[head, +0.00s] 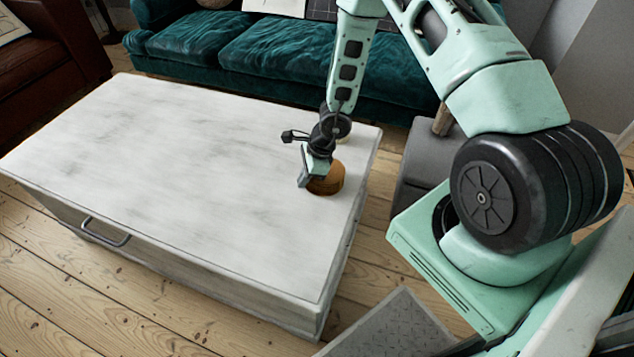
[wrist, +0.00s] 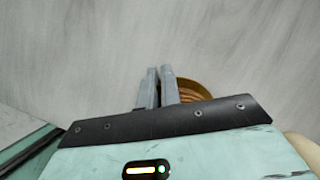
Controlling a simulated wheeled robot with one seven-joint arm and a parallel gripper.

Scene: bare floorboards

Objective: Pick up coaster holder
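The coaster holder is a round orange-brown holder (head: 328,181) standing on the white tabletop near its right end. In the wrist view the holder (wrist: 194,88) shows its curved rim and brown contents, partly hidden behind my right finger. My gripper (head: 303,181) is down at the holder's left side, pointing at the tabletop. In the wrist view its two grey fingers (wrist: 159,84) are close together with a narrow gap. I cannot tell whether the holder's wall is between them. The holder's near left part is hidden.
The white low table (head: 170,160) is otherwise largely clear, with wide free room to the left. A small round object (head: 341,128) sits just behind my gripper, partly hidden. A teal sofa (head: 290,55) stands behind the table, and a grey piece (head: 428,155) stands at its right.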

